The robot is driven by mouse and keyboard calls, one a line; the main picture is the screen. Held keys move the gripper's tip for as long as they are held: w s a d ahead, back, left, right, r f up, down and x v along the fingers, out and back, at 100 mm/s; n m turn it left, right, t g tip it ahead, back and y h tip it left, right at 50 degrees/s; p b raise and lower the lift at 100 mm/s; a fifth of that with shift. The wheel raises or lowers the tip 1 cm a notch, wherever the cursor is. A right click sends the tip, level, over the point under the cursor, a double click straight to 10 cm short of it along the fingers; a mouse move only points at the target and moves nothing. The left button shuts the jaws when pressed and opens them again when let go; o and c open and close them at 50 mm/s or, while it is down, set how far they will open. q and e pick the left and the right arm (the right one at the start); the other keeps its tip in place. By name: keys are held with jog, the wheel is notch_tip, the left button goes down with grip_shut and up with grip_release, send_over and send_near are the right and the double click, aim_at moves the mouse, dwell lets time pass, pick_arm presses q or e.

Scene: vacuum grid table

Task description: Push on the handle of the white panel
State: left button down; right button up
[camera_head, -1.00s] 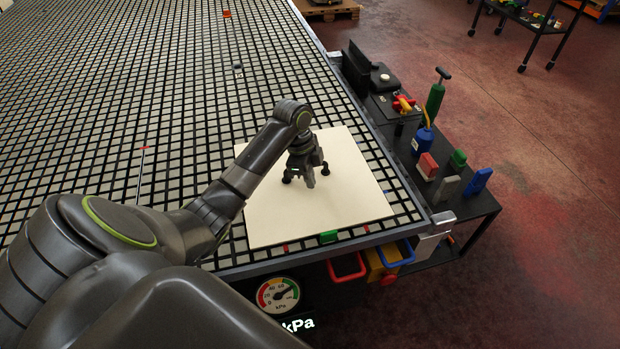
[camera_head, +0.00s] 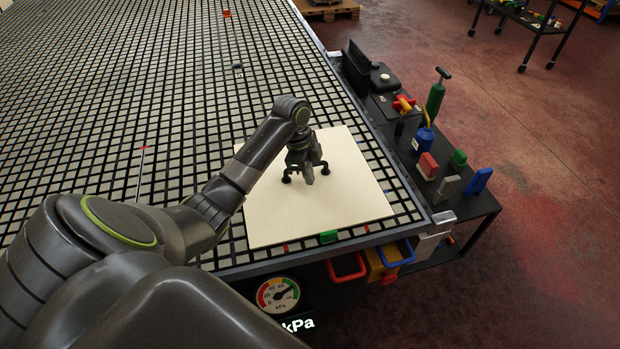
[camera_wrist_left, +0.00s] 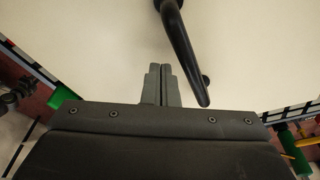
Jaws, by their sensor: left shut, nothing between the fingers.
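The white panel (camera_head: 350,195) lies flat on the grid table near its front right corner. Its dark handle (camera_head: 286,179) shows as two feet on the panel, one on each side of my left gripper (camera_head: 309,180); my gripper and wrist hide much of the rest. In the left wrist view the handle is a black curved bar (camera_wrist_left: 181,50), running down past the right side of the fingertips (camera_wrist_left: 161,70). The left fingers are shut together with nothing between them. I cannot tell whether they touch the handle. My right gripper is out of view.
A green block (camera_head: 328,237) sits at the panel's front edge. A dark side shelf (camera_head: 480,212) with bottles and blocks stands on the right. A pressure gauge (camera_head: 278,294) is at the front.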

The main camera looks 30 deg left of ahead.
pick_arm(q)
jog(key=shift+w+a+r, duration=0.1)
jog(key=shift+w+a, duration=0.3)
jog(key=shift+a, duration=0.05)
jog(key=shift+w+a+r+p, duration=0.1)
jog(key=shift+w+r+p, duration=0.05)
jog(key=shift+r+p, duration=0.15)
dwell(0.7)
jog(key=shift+p, duration=0.6)
dwell(0.6)
jog(key=shift+s+f+p, duration=0.2)
jog(key=shift+f+p, duration=0.1)
jog(key=shift+p, duration=0.15)
dwell(0.8)
jog(key=shift+a+p, duration=0.1)
jog(key=shift+p, duration=0.9)
dwell(1.2)
jog(key=shift+s+d+p, duration=0.45)
jog(key=shift+d+p, duration=0.1)
jog(key=shift+p, duration=0.55)
jog(key=shift+s+d+p, duration=0.6)
jog(key=shift+d+p, duration=0.1)
jog(key=shift+d, duration=0.15)
notch_tip(320, 180, up, 8)
jog(key=p, duration=0.8)
